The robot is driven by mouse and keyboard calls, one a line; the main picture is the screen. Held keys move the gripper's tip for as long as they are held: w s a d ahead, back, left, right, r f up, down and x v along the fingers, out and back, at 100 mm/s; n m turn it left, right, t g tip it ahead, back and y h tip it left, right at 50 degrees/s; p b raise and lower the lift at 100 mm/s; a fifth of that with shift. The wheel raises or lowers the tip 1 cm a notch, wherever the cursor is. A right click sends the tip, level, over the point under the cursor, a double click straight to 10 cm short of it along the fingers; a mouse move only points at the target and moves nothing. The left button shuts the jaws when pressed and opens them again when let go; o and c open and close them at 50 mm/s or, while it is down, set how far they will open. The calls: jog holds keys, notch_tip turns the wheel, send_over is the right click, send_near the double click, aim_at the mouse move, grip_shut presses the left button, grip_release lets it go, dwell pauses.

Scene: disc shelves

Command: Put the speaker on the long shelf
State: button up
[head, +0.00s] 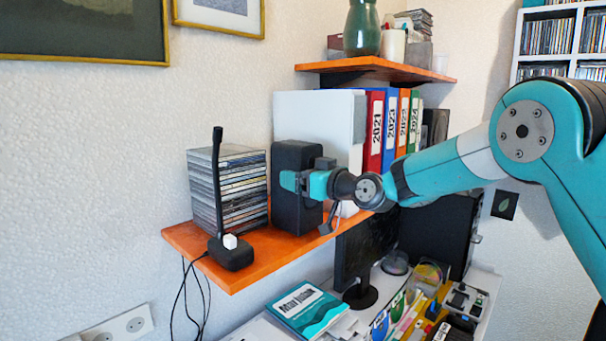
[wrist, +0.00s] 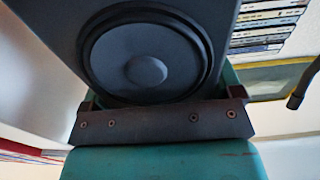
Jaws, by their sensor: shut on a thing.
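The speaker (head: 296,182) is a dark grey box, upright at the orange long shelf (head: 262,256), between a stack of CD cases and a white panel. My gripper (head: 300,183) is shut on the speaker, reaching it from the right in the head view. In the wrist view the speaker (wrist: 150,50) fills the upper middle, its round cone facing the camera. The gripper (wrist: 160,115) spans its near face there. Whether the speaker's base touches the shelf or hangs just above it I cannot tell.
The CD stack (head: 230,190) stands close left of the speaker. A black microphone (head: 231,252) is at the shelf's front left. The white panel (head: 316,126) and colored binders (head: 376,130) stand right. Below are a monitor (head: 366,248) and a cluttered desk.

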jog(key=o, duration=1.2)
jog(key=shift+f, duration=0.1)
jog(key=b+v, duration=0.6)
jog(key=v, duration=0.6)
jog(key=shift+r+b, duration=0.2)
jog(key=shift+b, duration=0.15)
jog(key=shift+s, duration=0.1)
